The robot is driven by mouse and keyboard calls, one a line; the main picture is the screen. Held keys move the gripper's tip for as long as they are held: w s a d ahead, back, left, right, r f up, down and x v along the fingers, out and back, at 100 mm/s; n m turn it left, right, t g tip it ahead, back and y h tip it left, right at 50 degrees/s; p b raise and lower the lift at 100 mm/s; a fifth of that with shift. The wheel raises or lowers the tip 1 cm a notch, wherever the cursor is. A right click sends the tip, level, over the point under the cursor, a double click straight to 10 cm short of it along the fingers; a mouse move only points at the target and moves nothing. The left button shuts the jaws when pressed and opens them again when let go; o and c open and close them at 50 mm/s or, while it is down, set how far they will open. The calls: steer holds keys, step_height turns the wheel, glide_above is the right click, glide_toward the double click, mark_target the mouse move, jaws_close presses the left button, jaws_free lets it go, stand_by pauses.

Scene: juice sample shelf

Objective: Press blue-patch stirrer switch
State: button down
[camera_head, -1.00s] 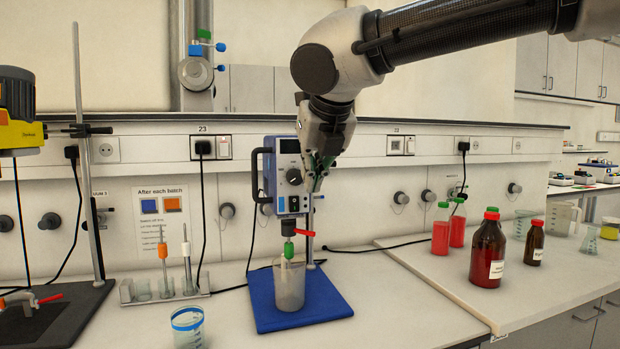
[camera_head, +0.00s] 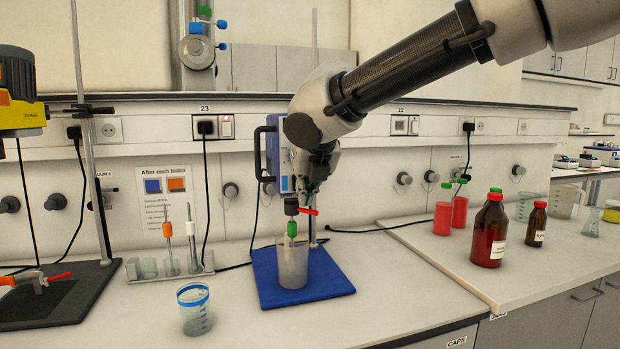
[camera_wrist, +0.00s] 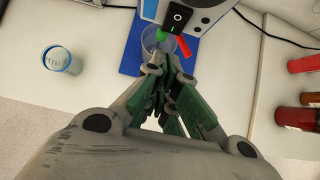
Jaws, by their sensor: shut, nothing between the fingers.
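The blue stirrer (camera_head: 272,155) stands over a blue base plate (camera_head: 270,290) in the middle of the bench. My arm hides most of its front in the head view. My gripper (camera_head: 308,188) is shut and empty in front of the stirrer's lower front. In the wrist view its fingertips (camera_wrist: 163,60) are apart from the switch in the picture, just below it. A clear beaker (camera_head: 292,265) sits under the stirrer on the plate.
A red clamp lever (camera_head: 308,212) sits below the stirrer head. A blue-rimmed beaker (camera_head: 194,310) and a probe rack (camera_head: 170,272) stand to the left. A yellow stirrer (camera_head: 20,100) is at far left. Brown bottles (camera_head: 488,235) and red bottles (camera_head: 443,215) stand right.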

steer(key=shift+w+a+f, duration=0.1)
steer(key=shift+w+a, duration=0.1)
steer(key=shift+w, duration=0.45)
steer(key=shift+w+a+f, duration=0.1)
steer(key=shift+w+a, duration=0.05)
steer(key=shift+w, duration=0.5)
steer(key=shift+w, duration=0.1)
steer(key=shift+w+a+f, duration=0.1)
steer(key=shift+w, duration=0.05)
steer(key=shift+r, duration=0.9)
